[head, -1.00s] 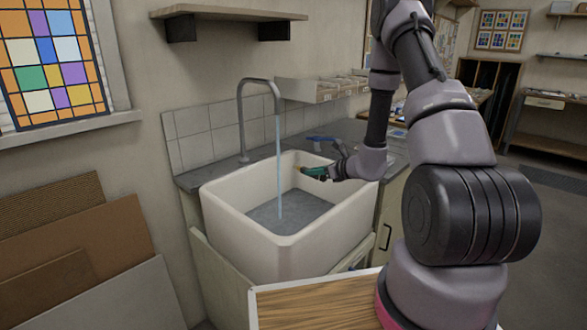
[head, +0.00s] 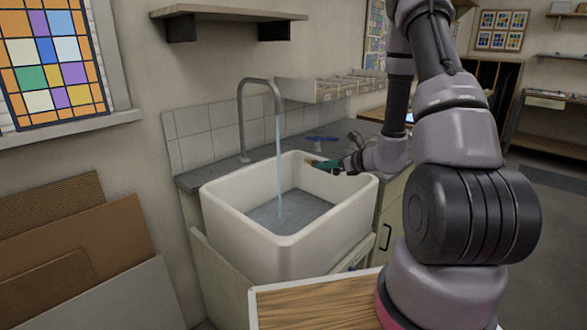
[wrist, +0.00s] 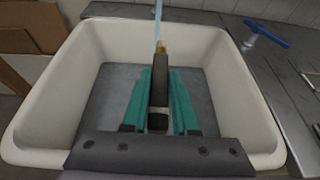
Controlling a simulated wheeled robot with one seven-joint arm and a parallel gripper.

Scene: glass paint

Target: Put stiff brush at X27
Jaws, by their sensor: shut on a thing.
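My gripper (wrist: 158,100) has teal fingers and is shut on a brush (wrist: 159,78) with a dark handle and a yellowish tip. The brush points away from the wrist, toward the water stream. In the head view my gripper (head: 330,165) is over the right part of the white sink (head: 247,240), with the brush tip (head: 312,162) to its left. The tip is apart from the stream (head: 279,165). I cannot make out any mark reading X27.
A tap (head: 241,115) runs water into the sink. A blue-handled tool (head: 322,138) lies on the grey counter (head: 350,130) behind it. Divided trays (head: 325,90) are on the wall. A wooden top (head: 315,305) is in front, and boards (head: 100,245) lean at left.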

